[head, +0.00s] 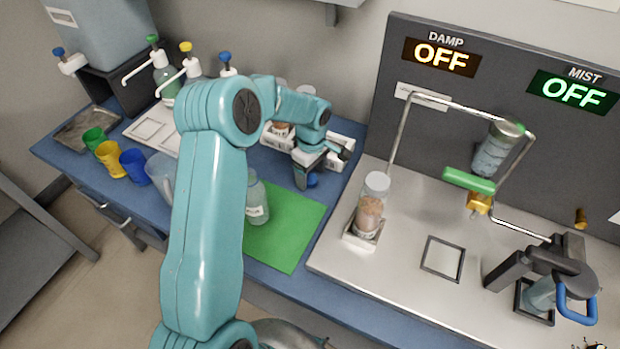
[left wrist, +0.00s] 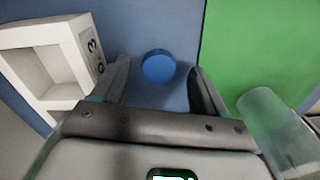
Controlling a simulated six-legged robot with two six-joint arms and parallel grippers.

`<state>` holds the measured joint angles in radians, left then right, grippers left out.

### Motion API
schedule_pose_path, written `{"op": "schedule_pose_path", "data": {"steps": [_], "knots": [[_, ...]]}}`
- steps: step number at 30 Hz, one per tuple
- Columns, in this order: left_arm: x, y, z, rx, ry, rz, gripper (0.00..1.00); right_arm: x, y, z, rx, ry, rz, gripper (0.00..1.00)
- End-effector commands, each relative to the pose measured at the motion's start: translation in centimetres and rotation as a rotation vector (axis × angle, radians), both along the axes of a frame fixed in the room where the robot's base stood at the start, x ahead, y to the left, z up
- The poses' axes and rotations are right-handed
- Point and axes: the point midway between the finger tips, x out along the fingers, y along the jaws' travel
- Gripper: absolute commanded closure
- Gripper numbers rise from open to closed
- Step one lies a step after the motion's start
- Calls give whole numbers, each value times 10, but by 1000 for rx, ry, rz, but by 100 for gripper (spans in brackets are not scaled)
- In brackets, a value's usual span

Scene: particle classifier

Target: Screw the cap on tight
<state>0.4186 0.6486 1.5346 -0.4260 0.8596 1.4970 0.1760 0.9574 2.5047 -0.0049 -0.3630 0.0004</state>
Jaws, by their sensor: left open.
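A round blue cap (head: 312,180) lies on the blue bench top beside the green mat. It also shows in the left wrist view (left wrist: 158,66), between my fingers. My left gripper (head: 321,172) is open and empty above the cap; in the left wrist view its fingers (left wrist: 160,84) stand on either side of the cap. A clear labelled bottle (head: 257,208) stands upright on the green mat, partly behind my left arm. A clear cylinder, likely this bottle, shows at the right of the left wrist view (left wrist: 278,125). My right gripper is not in view.
The green mat (head: 285,240) is mostly bare. A white numbered holder (left wrist: 45,65) is close left of my gripper in the wrist view. A jar of brown grains (head: 369,215) stands right of the mat. Pump bottles (head: 165,78) and coloured cups (head: 108,155) are at left.

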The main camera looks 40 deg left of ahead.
Motion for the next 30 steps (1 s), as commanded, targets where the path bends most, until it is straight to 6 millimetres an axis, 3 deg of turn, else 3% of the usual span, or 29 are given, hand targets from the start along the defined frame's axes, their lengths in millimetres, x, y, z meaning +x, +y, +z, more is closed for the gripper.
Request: {"op": "schedule_pose_path", "data": {"steps": [5, 15, 21, 30], "knots": [[0, 0, -16, 1, -1, 0, 27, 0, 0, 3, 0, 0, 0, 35], [0, 0, -17, 1, -2, 0, 27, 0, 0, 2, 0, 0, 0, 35], [0, 0, -17, 1, -2, 0, 86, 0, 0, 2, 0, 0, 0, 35], [0, 0, -16, 1, -2, 0, 87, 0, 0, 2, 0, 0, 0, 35]]}}
